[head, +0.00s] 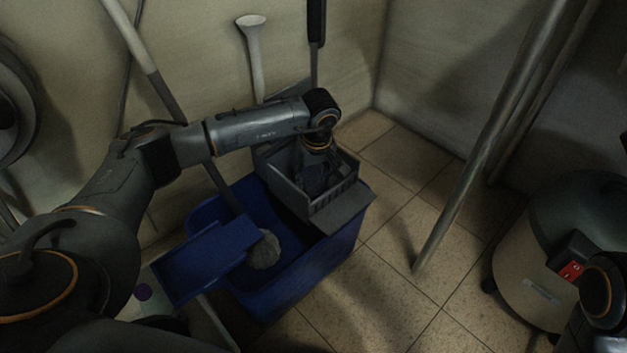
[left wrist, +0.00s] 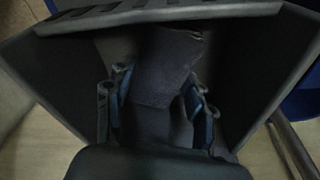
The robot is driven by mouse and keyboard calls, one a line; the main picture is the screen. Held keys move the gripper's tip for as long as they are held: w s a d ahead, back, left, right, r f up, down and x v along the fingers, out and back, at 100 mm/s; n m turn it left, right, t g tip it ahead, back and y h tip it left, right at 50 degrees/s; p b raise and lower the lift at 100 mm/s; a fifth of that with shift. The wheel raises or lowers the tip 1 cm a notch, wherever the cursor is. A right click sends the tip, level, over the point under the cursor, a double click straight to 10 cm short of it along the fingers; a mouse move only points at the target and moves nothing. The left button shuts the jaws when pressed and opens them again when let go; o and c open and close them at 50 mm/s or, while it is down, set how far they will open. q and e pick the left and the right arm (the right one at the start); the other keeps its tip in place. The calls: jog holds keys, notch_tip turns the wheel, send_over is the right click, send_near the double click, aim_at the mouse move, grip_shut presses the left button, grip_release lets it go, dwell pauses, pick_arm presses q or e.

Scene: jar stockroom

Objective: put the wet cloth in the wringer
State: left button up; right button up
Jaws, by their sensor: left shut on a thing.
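The wringer (head: 345,207) is a dark grey open box seated on the right end of the blue bucket (head: 290,292). My left gripper (head: 314,180) points down into the wringer. It is shut on the wet cloth, a dark blue-grey piece that shows between the fingers in the left wrist view (left wrist: 168,72). There the wringer walls (left wrist: 262,75) stand on both sides of the gripper (left wrist: 157,105) and cloth. In the head view the cloth is hard to make out in the dark. Whether it touches the wringer floor I cannot tell. My right gripper is out of view.
A grey mop head (head: 264,250) sits in the bucket, and a blue tray-like part (head: 200,262) juts out at its left. A slanting metal pole (head: 470,190) and a rounded machine (head: 545,260) stand right. Tiled floor (head: 400,240) between is clear.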

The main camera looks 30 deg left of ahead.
pick_arm(q)
jog(key=shift+f, duration=0.1)
jog(key=o, duration=1.2)
jog(key=shift+o, duration=0.2)
